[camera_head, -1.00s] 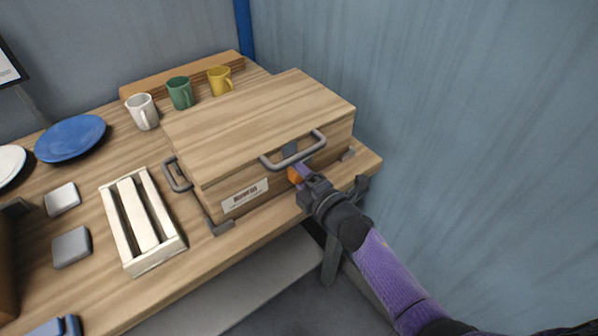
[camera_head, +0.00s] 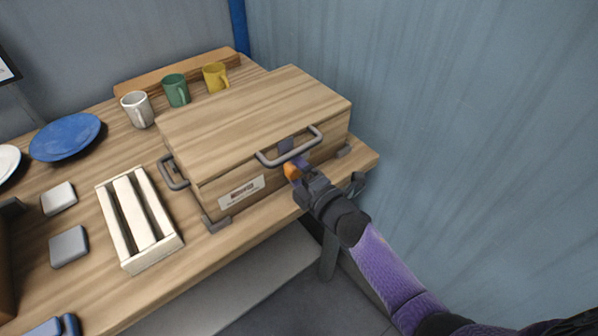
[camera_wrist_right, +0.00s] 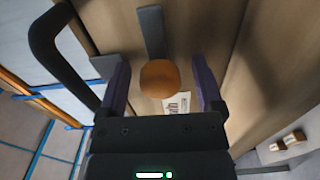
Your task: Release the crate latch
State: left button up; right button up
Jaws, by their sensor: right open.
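The wooden crate (camera_head: 255,115) sits shut on the table, its lid flat and a grey handle (camera_head: 290,148) on its front. An orange latch knob (camera_head: 291,171) is on the crate's front below the handle. In the right wrist view the knob (camera_wrist_right: 159,77) lies at the end of a dark strip (camera_wrist_right: 151,30). My right gripper (camera_head: 294,160) is open at the crate's front. Its purple fingers stand on either side of the knob, with visible gaps. In the head view the gripper hides part of the latch. My left gripper is not in view.
A slatted cream rack (camera_head: 138,222) stands left of the crate. White, green and yellow mugs (camera_head: 176,90) stand behind it. A blue plate (camera_head: 65,138) and grey blocks (camera_head: 69,246) lie further left. A blue wall (camera_head: 450,110) rises at the right.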

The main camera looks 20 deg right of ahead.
jog(key=p+v, duration=0.1)
jog(key=v, duration=0.9)
jog(key=shift+p, duration=0.3)
jog(key=shift+w, duration=0.1)
jog(key=s+d+f+m+g+h, duration=0.1)
jog(key=s+f+m+g+h, duration=0.15)
jog(key=s+f+m, duration=0.4)
jog(key=s+d+f+m+g+h, duration=0.1)
jog(key=s+f+m+g, duration=0.15)
jog(key=f, duration=0.65)
jog(key=s+f+m+g+h, duration=0.2)
jog(key=s+f+m+g, duration=0.1)
jog(key=s+f, duration=0.3)
jog(key=s+f+m+g, duration=0.3)
jog(key=s+f+g, duration=0.1)
jog(key=s, duration=0.6)
jog(key=s+f+m+g, duration=0.4)
jog(key=s+f, duration=0.1)
jog(key=s, duration=0.5)
jog(key=shift+a+f+h, duration=0.15)
jog(key=shift+a+h, duration=0.1)
jog(key=shift+h, duration=0.2)
